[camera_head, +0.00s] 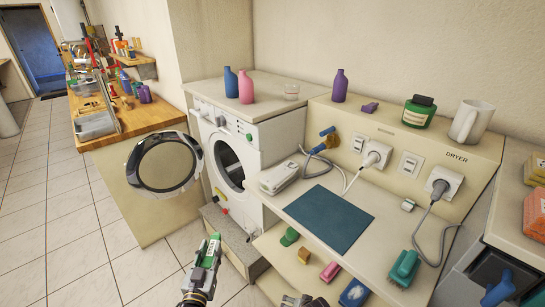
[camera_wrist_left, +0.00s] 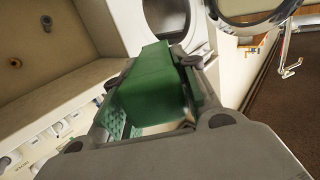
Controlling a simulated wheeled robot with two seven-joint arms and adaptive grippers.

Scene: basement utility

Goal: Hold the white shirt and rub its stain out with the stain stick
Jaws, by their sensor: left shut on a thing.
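My left gripper (camera_head: 211,250) is at the bottom centre of the head view, in front of the washer and above the floor. It is shut on a green block-shaped thing, perhaps the stain stick (camera_wrist_left: 160,85), which fills the space between the fingers in the left wrist view.
A dark teal mat (camera_head: 328,218) lies on the counter (camera_head: 385,215). The washer (camera_head: 235,145) has its round door (camera_head: 164,163) open to the left. Bottles, a green jar (camera_head: 418,111) and a white mug (camera_head: 471,121) stand behind. Cords hang at the outlets. Several small items fill the lower shelf.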

